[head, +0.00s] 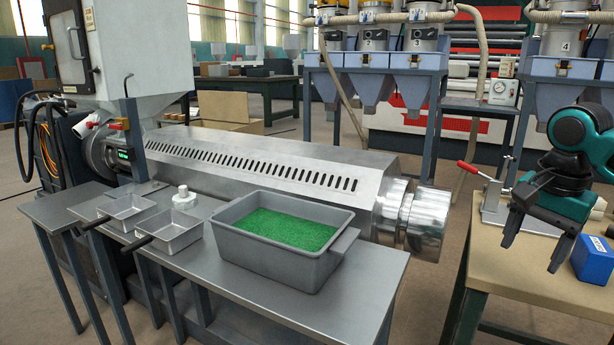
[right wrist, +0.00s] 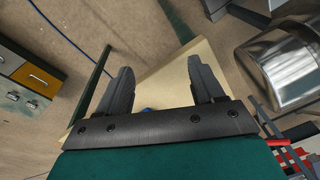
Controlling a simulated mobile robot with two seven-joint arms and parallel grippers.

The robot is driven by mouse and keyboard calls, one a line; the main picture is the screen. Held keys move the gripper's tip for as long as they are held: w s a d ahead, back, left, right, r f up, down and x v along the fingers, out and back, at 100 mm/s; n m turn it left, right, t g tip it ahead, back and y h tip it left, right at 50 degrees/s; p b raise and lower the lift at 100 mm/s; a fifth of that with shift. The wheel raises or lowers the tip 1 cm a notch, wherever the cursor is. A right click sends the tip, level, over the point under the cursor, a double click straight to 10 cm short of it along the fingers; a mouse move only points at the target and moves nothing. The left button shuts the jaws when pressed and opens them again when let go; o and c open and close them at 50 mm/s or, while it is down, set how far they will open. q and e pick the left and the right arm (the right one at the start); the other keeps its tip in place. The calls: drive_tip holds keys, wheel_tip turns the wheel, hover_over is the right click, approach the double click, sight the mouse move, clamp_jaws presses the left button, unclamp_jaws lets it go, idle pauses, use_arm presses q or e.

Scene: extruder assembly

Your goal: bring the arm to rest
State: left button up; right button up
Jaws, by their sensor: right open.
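My right gripper (head: 535,253) hangs over the wooden-topped table at the right of the head view, fingers pointing down. Its two dark fingers are spread apart with nothing between them. The right wrist view also shows the open fingers (right wrist: 160,88), with a corner of the tan tabletop (right wrist: 170,75) below them. My right arm is bent, with its teal and black links above the gripper. My left gripper is in neither view.
A blue box (head: 592,260) stands right of the gripper. A red-handled clamp (head: 495,200) is close on its left. A grey bin of green pellets (head: 285,250), two small pans (head: 167,232) and a white bottle (head: 184,198) stand on the metal table (head: 345,310) before the extruder (head: 270,165).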

wheel_tip(320, 180, down, 23)
drive_tip(key=s+a+n+t, duration=0.15)
drive_tip(key=n+t, duration=0.25)
drive_tip(key=n, duration=0.5)
drive_tip(key=s+f+n+t, duration=0.2)
drive_tip(key=s+f+n, duration=0.4)
drive_tip(key=s, duration=0.1)
drive_tip(key=s+a+f+n+t+y, duration=0.2)
drive_tip(key=s+a+n, duration=0.1)
drive_tip(key=s+n, duration=0.6)
drive_tip(key=a+m+t+y, duration=0.1)
drive_tip(key=a+m, duration=0.9)
drive_tip(key=a, duration=0.6)
use_arm(q)
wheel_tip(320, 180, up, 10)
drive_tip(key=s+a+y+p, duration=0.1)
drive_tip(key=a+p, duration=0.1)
drive_tip(key=p, duration=1.2)
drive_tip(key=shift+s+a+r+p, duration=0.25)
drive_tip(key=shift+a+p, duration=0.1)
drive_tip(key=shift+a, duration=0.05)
use_arm(e)
wheel_tip(320, 180, up, 10)
drive_tip(key=s+d, duration=0.1)
drive_tip(key=d, duration=0.1)
drive_tip(key=shift+s+d+r+h, duration=0.2)
drive_tip(key=shift+s+d+h, duration=0.15)
drive_tip(key=shift+h, duration=0.05)
